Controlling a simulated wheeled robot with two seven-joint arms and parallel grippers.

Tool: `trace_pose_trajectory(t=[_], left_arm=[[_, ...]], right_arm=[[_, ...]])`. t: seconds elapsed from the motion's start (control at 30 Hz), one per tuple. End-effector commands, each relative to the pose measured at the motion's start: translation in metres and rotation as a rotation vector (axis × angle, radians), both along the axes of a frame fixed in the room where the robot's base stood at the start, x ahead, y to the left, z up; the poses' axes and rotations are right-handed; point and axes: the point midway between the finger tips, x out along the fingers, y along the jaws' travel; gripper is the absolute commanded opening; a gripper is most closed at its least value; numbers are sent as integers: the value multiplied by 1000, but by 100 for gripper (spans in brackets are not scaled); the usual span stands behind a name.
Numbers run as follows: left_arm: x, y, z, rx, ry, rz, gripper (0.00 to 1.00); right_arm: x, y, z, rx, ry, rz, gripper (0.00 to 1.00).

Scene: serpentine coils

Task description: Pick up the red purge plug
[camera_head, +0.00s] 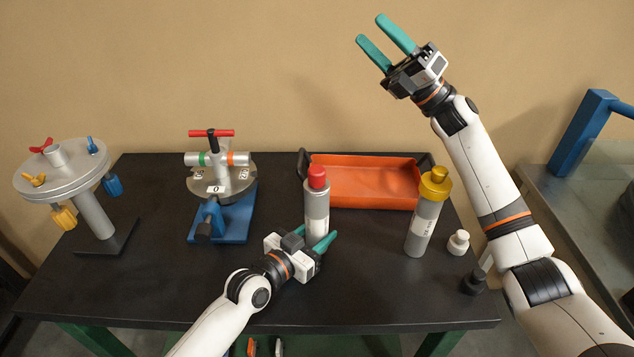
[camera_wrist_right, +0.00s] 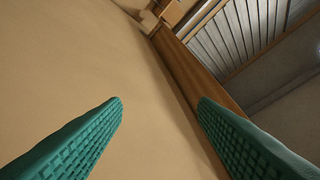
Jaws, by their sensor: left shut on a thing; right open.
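The red purge plug (camera_head: 317,176) sits on top of an upright grey cylinder (camera_head: 316,205) in the middle of the table. My left gripper (camera_head: 319,239) is shut on the lower part of this cylinder, below the red plug; its teal fingers lie on either side. My right gripper (camera_head: 372,28) is open and empty, raised high in front of the wall, far above the red plug. In the right wrist view its two teal fingers (camera_wrist_right: 160,102) stand apart with nothing between them.
An orange tray (camera_head: 362,181) lies behind the cylinder. A grey cylinder with a yellow top (camera_head: 424,220) and a small white bottle (camera_head: 458,242) stand to the right. A valve fixture on a blue base (camera_head: 236,222) and a round-topped stand (camera_head: 95,214) are left. The table's front-left area (camera_head: 130,290) is clear.

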Motion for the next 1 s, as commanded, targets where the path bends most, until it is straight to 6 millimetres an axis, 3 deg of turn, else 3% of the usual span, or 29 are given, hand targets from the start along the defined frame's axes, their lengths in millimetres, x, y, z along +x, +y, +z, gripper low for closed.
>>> trace_pose_trajectory(t=[0.1,0.27,0.37,0.5,0.6,0.7,0.8,0.97,1.0], left_arm=[[0,0,3,-3,-5,1,25],[0,0,3,-3,-5,1,25],[0,0,3,-3,-5,1,25],[0,0,3,-3,-5,1,25],[0,0,3,-3,-5,1,25],[0,0,2,-3,-5,1,25],[0,0,2,-3,-5,1,25],[0,0,2,-3,-5,1,25],[0,0,2,-3,-5,1,25]], right_arm=[[-32,52,20,-169,-210,43,54],[-83,117,27,-418,-544,109,54],[-118,153,18,-595,-800,169,54],[-167,192,-17,-904,-1273,304,54],[-183,195,-51,-1143,-1635,447,54],[-183,180,-76,-1360,-1944,616,54],[-173,156,-88,-1545,-2170,798,54],[-157,124,-86,-1750,-2364,1039,54],[-155,119,-85,1749,2347,-1062,54]])
